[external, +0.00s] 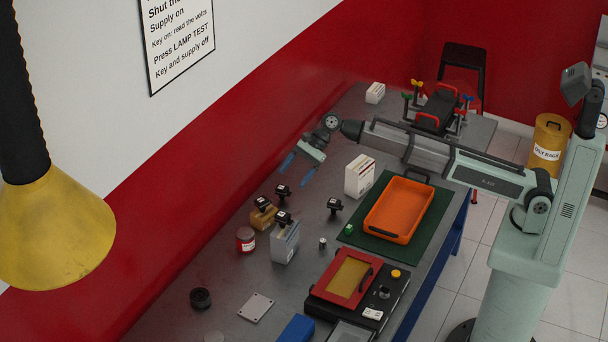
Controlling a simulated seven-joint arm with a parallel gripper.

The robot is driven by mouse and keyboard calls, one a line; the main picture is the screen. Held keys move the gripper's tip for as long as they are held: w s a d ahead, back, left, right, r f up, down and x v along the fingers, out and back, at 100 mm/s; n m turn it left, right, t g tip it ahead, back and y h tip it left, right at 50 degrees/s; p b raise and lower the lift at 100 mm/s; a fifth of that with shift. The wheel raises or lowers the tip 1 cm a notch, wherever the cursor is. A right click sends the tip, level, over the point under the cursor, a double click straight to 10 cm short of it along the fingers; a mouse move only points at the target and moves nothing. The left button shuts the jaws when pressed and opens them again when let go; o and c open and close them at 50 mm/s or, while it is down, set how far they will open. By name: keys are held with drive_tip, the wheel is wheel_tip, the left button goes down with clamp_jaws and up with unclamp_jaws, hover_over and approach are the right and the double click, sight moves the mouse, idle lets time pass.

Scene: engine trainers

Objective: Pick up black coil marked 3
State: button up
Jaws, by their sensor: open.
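Several small black coil-like parts are in the external view; their numbers are too small to read, so I cannot tell which is marked 3. One black part (283,191) is at the back, and another black part (335,205) stands apart to the right. A third black part (263,203) appears on or just behind a tan block (262,218). Another black part (284,217) appears on or just behind a grey-white box (285,244). My gripper (294,178) is open and empty, its blue fingers pointing down-left above the bench, near the back black part.
An orange tray (399,208) lies on a green mat (358,236). A white box (360,176) stands beside the mat. A red jar (245,240), a black ring-shaped part (200,298), a metal plate (256,307) and a red-framed panel (349,279) are nearer the front.

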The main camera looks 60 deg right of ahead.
drive_tip(key=s+d+f+n+g+h, duration=0.1)
drive_tip(key=s+d+f+h, duration=0.15)
drive_tip(key=d, duration=0.25)
drive_tip(key=s+d+f+g+h, duration=0.1)
drive_tip(key=s+d+f+h, duration=0.1)
drive_tip(key=d+h, duration=0.25)
drive_tip(key=g+h, duration=0.2)
hover_over(334, 201)
drive_tip(key=f, duration=0.9)
drive_tip(key=shift+d+f, duration=0.15)
drive_tip(key=shift+d, duration=0.25)
drive_tip(key=shift+a+f, duration=0.25)
drive_tip(key=shift+f, duration=1.1)
drive_tip(key=shift+a+f, duration=0.2)
drive_tip(key=shift+f, duration=1.1)
drive_tip(key=c, duration=1)
drive_tip(key=shift+o, duration=0.2)
drive_tip(key=shift+r, duration=0.15)
